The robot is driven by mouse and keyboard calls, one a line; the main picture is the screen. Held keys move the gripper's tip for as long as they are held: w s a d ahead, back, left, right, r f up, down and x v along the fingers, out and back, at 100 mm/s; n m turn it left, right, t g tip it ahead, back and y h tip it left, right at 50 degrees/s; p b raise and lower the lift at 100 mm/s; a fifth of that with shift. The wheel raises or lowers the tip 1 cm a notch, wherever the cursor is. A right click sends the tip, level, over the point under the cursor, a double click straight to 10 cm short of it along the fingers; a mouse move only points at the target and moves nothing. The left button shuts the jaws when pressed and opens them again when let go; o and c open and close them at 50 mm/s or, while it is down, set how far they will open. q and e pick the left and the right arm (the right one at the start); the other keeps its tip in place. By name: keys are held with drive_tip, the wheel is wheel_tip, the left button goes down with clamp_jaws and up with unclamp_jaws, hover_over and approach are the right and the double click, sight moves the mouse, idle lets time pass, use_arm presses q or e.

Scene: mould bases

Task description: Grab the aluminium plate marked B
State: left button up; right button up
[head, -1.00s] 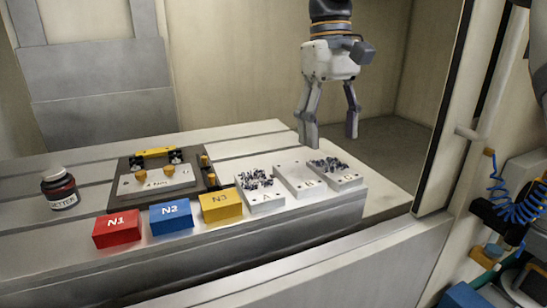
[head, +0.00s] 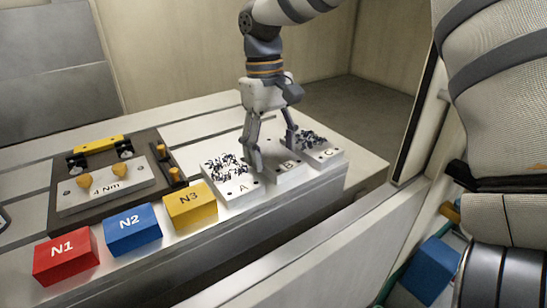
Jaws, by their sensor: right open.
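The aluminium plate marked B (head: 287,172) lies on the bench between plate A (head: 240,190) and plate C (head: 326,156). It is pale and its visible top looks bare. Part of it is hidden behind my gripper. My right gripper (head: 271,157) points down over plate B and is open. One finger is near the gap between A and B, the other near the edge of B by C. I cannot tell whether the fingers touch the plate. My left gripper is not in view.
Dark curly shavings cover parts of plates A and C. Red N1 (head: 66,260), blue N2 (head: 132,233) and yellow N3 (head: 190,207) blocks line the bench front. A dark fixture with a "4 Nm" plate (head: 106,191) stands behind them. A cabinet wall rises behind.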

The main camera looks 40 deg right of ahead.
clamp_jaws()
idle(0.3)
